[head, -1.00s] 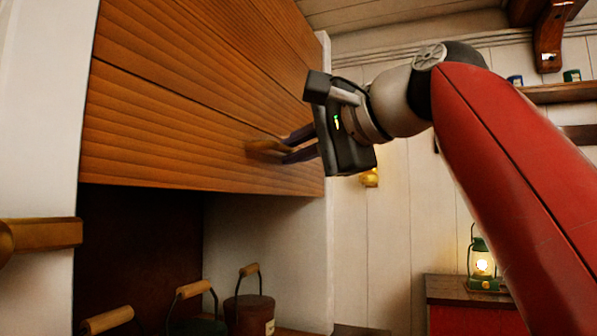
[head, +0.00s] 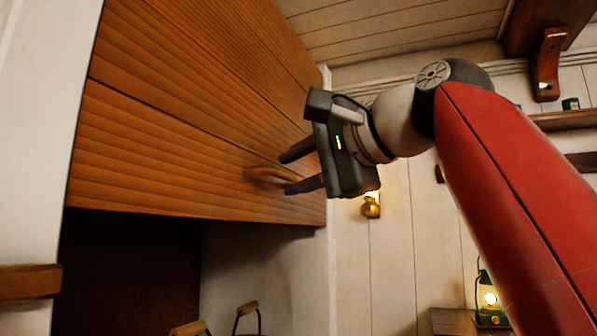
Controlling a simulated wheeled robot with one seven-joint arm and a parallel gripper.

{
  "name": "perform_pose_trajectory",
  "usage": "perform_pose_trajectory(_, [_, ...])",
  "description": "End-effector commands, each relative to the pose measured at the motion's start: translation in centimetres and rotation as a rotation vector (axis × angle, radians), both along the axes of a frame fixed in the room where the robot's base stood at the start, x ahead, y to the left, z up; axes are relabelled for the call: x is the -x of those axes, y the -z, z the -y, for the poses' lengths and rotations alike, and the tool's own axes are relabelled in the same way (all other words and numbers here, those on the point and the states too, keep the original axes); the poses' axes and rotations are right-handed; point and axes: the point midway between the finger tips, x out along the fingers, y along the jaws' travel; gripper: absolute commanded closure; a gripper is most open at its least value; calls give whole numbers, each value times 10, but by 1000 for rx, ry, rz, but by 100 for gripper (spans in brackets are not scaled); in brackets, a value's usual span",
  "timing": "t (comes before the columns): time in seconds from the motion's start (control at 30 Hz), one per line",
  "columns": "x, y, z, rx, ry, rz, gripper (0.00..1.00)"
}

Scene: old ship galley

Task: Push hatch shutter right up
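The hatch shutter (head: 170,150) is a panel of orange-brown wooden planks in the upper left of the head view. It stands raised, with a dark opening (head: 130,270) below its bottom edge. A small wooden handle (head: 268,174) sticks out low on its right side. My gripper (head: 286,174) is open at the handle. One dark finger is above the handle's outer end and the other below it, with visible gaps. Whether the fingertips touch the shutter is unclear.
Pots with wooden-grip handles (head: 188,328) stand inside the opening, mostly out of frame. A wooden bracket (head: 28,283) sits on the left white frame. A brass fitting (head: 371,205) and a lit green lantern (head: 490,298) are to the right. Shelves are at upper right.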

Motion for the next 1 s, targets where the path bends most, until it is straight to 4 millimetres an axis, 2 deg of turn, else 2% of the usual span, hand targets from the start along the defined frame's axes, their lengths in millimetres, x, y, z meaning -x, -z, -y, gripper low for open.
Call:
perform_pose_trajectory(0.27, [3,1,5,2,0,-3,68])
perform_pose_trajectory(0.7, [46,-11,52,2,4,-2,68])
perform_pose_trajectory(1.0, [52,-13,56,1,0,-1,68])
